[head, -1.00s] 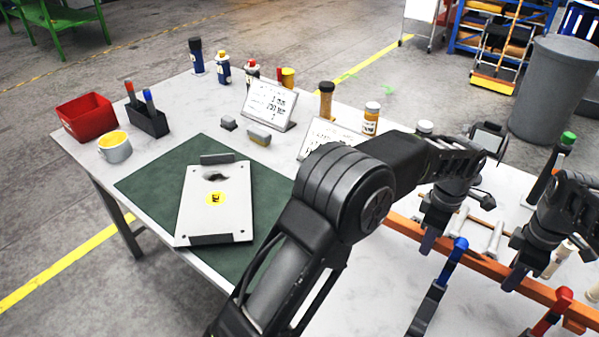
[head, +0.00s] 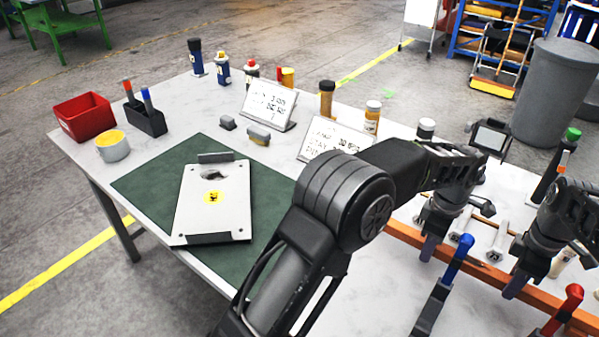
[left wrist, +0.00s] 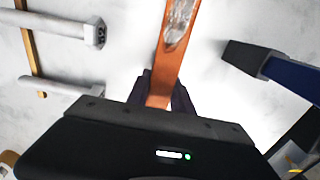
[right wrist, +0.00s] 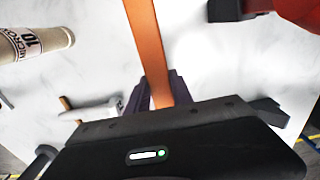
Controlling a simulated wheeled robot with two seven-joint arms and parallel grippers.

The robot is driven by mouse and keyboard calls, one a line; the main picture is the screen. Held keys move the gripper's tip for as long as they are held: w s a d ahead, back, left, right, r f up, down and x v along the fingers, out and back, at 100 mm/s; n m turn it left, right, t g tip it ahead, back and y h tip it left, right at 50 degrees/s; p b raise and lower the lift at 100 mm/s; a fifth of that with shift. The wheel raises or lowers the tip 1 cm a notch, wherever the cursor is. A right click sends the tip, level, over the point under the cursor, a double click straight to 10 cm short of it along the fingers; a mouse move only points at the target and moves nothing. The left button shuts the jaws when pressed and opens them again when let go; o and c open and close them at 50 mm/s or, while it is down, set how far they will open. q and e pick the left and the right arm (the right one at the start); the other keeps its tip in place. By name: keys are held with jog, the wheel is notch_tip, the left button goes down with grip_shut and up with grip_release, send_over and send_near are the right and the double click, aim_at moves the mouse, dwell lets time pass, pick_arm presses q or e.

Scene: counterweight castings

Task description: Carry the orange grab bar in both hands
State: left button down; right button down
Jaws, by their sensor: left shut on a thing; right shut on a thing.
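The orange grab bar (head: 483,270) runs along the right part of the table in the head view, its right end cut by the frame edge. My left gripper (head: 430,249) is shut on it toward its left part, and my right gripper (head: 516,284) is shut on it further right. In the left wrist view the bar (left wrist: 183,40) passes between the left fingers (left wrist: 164,95) and carries a worn grey patch. In the right wrist view the bar (right wrist: 146,40) passes between the right fingers (right wrist: 158,95). I cannot tell its height above the table.
A blue-handled tool (head: 456,252) and a red-handled tool (head: 569,303) lie in front of the bar. Pale bolt-like pieces (head: 497,240) lie behind it. A grey plate (head: 222,192) rests on the green mat (head: 143,187) at left. Signs, bottles and a red bin (head: 85,116) stand further back.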

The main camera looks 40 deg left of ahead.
pick_arm(q)
jog(key=shift+f+b, duration=0.5)
jog(key=shift+f, duration=0.2)
pick_arm(e)
jog(key=shift+f, duration=0.75)
pick_arm(q)
jog(key=c, duration=1.1)
grip_release()
pick_arm(e)
jog(key=c, duration=1.1)
grip_release()
pick_arm(q)
jog(key=shift+r, duration=0.1)
notch_tip(320, 180, up, 7)
jog(key=shift+r, duration=0.2)
pick_arm(e)
jog(key=shift+r, duration=0.15)
notch_tip(320, 180, up, 7)
jog(key=shift+r, duration=0.15)
